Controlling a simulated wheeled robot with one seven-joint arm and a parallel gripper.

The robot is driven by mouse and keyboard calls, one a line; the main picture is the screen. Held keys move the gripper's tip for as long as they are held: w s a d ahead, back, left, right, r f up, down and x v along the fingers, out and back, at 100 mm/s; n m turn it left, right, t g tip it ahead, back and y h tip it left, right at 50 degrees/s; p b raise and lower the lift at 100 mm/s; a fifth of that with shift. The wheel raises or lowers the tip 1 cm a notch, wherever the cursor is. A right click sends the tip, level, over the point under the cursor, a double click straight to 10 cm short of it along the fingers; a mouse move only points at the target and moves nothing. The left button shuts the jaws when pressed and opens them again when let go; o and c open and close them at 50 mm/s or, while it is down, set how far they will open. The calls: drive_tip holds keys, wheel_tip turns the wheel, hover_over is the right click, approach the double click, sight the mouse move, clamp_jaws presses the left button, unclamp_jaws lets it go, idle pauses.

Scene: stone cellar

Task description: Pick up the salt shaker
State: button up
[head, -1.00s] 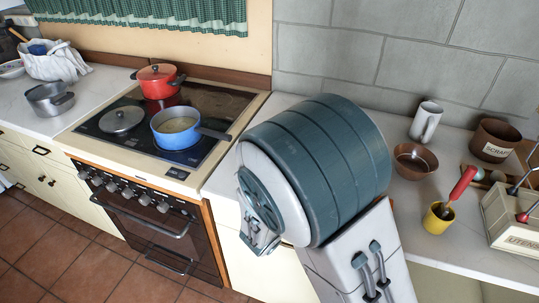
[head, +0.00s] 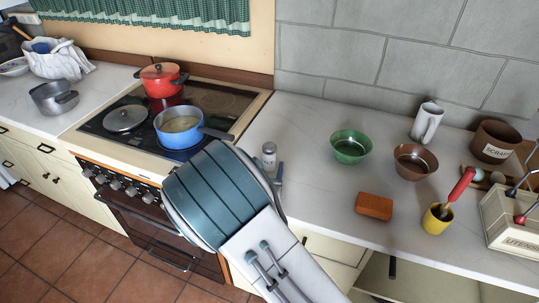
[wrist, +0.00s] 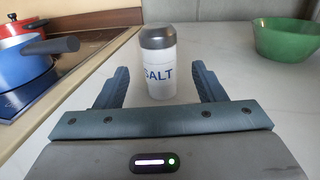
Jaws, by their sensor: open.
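The salt shaker (wrist: 158,75) is a white cylinder with a dark grey cap and the word SALT in blue. It stands upright on the worktop. In the head view the salt shaker (head: 269,156) shows just beyond my arm, right of the stove. My gripper (wrist: 159,85) is open, with one finger on each side of the shaker in the wrist view. Gaps show between the fingers and the shaker, so it is not gripped. In the head view my arm hides most of the gripper; only a bit of it (head: 278,175) shows.
A blue pan (head: 178,130) sits on the stove to the left, its handle pointing toward the shaker. A green bowl (head: 350,148), a brown bowl (head: 416,163) and an orange-brown block (head: 374,206) are to the right. The worktop (head: 310,150) between shaker and green bowl is clear.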

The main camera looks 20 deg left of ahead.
sight(268, 157)
drive_tip(key=w, duration=0.2)
drive_tip(key=w+r+p, duration=0.1)
drive_tip(key=w, duration=0.1)
drive_tip(key=shift+w+a+r+p, duration=0.2)
drive_tip(key=shift+p, duration=0.1)
drive_tip(key=shift+w+a+f, duration=0.1)
drive_tip(key=shift+w, duration=0.25)
drive_tip(key=shift+c, duration=0.3)
drive_tip(key=c, duration=1.1)
drive_tip(key=shift+c, duration=0.2)
